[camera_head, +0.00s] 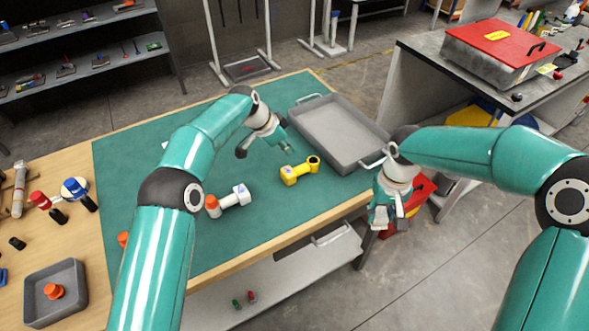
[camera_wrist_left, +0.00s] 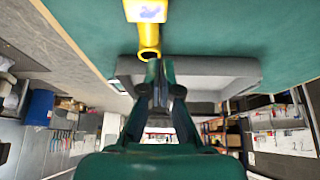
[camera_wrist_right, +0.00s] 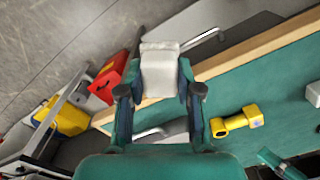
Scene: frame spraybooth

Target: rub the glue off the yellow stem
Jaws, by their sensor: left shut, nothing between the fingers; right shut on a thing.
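The yellow stem (camera_head: 300,171) lies on the green mat (camera_head: 150,145), with its round hollow end to the right. A bluish patch shows on its square block; it also shows on the stem in the left wrist view (camera_wrist_left: 148,14). My left gripper (camera_head: 288,148) is shut and empty, just behind the stem and apart from it. My right gripper (camera_head: 388,218) is shut on a folded white cloth (camera_wrist_right: 160,70), off the table's front edge to the right of the stem. The stem also shows in the right wrist view (camera_wrist_right: 238,121).
A large grey tray (camera_head: 352,157) with handles lies right behind the stem. A white stem (camera_head: 236,197) with an orange end lies to its left. A small grey bin (camera_head: 38,312) holds an orange part. A red case (camera_head: 422,190) stands below, near my right gripper.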

